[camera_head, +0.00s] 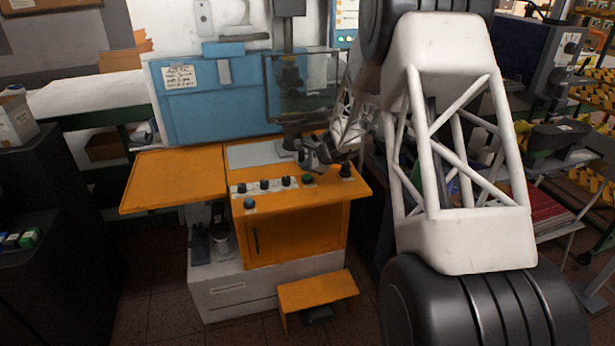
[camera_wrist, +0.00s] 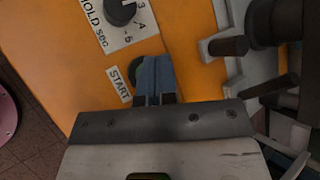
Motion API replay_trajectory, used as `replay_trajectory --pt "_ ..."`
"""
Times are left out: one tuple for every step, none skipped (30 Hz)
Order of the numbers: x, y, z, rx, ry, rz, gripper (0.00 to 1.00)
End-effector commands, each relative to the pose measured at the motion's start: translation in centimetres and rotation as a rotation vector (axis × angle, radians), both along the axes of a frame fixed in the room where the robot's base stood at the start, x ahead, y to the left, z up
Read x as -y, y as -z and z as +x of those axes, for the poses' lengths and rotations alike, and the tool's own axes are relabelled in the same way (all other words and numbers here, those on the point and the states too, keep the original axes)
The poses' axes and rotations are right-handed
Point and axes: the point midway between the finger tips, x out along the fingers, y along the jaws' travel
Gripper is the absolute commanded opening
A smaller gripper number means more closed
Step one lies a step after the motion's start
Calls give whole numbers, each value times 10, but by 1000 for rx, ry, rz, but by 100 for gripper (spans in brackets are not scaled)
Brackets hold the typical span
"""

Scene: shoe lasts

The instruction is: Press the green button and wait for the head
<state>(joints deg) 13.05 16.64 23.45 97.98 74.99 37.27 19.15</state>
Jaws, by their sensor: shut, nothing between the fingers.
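The green button (camera_head: 307,179) sits on the orange bench top, near the right end of a row of dark knobs. In the wrist view the green button (camera_wrist: 135,72) shows beside the START label (camera_wrist: 118,86), partly hidden by my fingers. My gripper (camera_head: 310,160) is shut and empty, just above and behind the button in the head view. Its fingertips (camera_wrist: 155,62) overlap the button's right side in the wrist view; I cannot tell whether they touch it. The machine's head (camera_head: 290,80) stands upright behind a clear guard (camera_head: 318,85).
A blue button (camera_head: 250,203) and a black knob (camera_head: 346,170) are on the same orange top (camera_head: 300,196). A HOLD sec dial (camera_wrist: 121,11) lies near START. An orange side table (camera_head: 172,178) extends left. A blue panel (camera_head: 205,105) stands behind.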

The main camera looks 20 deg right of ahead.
Motion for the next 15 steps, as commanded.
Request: replay_trajectory --pt "0 -3 0 1 0 0 0" --pt "0 -4 0 1 1 0 0" --pt "0 -6 0 1 1 0 0" --pt "0 -8 0 1 1 0 0" --pt "0 -10 0 1 1 0 0" --pt "0 -13 0 0 -1 -1 0" --pt "0 -15 0 0 -1 -1 0" --pt "0 -18 0 2 -1 -1 0" --pt "0 -20 0 1 0 0 0" --pt "0 -23 0 1 0 0 0" --pt "0 -25 0 1 1 0 0" --pt "0 -28 0 1 0 0 0" --pt "0 -30 0 1 0 0 0" --pt "0 -32 0 2 -1 -1 0" --pt "0 -35 0 2 -1 -1 0"
